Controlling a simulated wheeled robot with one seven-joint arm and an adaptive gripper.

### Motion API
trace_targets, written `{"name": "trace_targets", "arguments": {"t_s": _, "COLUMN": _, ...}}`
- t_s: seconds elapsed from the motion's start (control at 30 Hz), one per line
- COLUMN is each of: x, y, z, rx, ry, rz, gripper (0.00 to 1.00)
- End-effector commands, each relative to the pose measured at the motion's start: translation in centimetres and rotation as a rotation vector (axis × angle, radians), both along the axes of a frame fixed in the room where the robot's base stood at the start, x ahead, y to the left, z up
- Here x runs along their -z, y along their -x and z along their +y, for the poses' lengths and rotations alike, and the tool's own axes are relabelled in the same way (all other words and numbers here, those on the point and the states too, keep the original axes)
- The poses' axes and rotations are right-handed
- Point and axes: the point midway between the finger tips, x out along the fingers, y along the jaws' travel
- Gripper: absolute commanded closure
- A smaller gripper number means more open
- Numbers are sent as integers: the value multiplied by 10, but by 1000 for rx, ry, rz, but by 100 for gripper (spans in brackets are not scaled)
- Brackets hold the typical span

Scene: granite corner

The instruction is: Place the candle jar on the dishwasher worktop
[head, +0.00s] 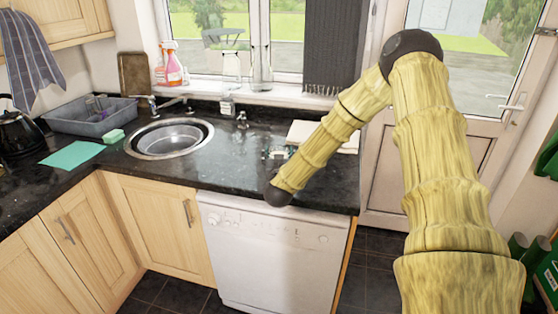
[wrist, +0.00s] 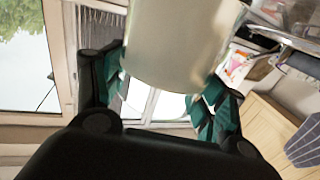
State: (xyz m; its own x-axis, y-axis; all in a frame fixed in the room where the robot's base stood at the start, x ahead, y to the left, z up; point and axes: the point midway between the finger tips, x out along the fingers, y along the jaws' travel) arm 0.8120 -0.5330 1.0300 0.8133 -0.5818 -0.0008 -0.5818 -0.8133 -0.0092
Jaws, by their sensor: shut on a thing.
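The candle jar is a pale cream, smooth cylinder (wrist: 182,45) at the top middle of the wrist view. My gripper (wrist: 162,95) has dark fingers with teal pads, one on each side of the jar, and is shut on it. The jar's upper end is cut off by the frame. The dishwasher worktop (head: 232,172) is dark speckled stone above the white dishwasher (head: 268,250). In the head view, my arm reaches over its right part. Small teal and pale parts show behind the forearm there, too small to make out clearly.
A round steel sink (head: 170,139) lies left of the worktop, with a tap beside it. A pale board (head: 305,133) lies at the back right. Spray bottles (head: 173,68) and glass bottles stand on the windowsill. The worktop between sink and forearm looks clear.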

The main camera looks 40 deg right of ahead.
Motion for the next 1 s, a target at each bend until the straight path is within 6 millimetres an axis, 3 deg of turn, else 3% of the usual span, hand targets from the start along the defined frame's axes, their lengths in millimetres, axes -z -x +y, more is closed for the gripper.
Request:
{"name": "trace_targets", "arguments": {"t_s": 0.43, "x": 30, "y": 0, "z": 0, "rx": 0, "ry": 0, "rz": 0, "gripper": 64}}
{"name": "trace_targets", "arguments": {"t_s": 0.93, "x": 37, "y": 0, "z": 0, "rx": 0, "ry": 0, "rz": -1, "gripper": 64}}
{"name": "trace_targets", "arguments": {"t_s": 0.97, "x": 37, "y": 0, "z": 0, "rx": 0, "ry": -1, "rz": -1, "gripper": 23}}
{"name": "trace_targets", "arguments": {"t_s": 1.0, "x": 37, "y": 0, "z": 0, "rx": 0, "ry": -1, "rz": -1, "gripper": 16}}
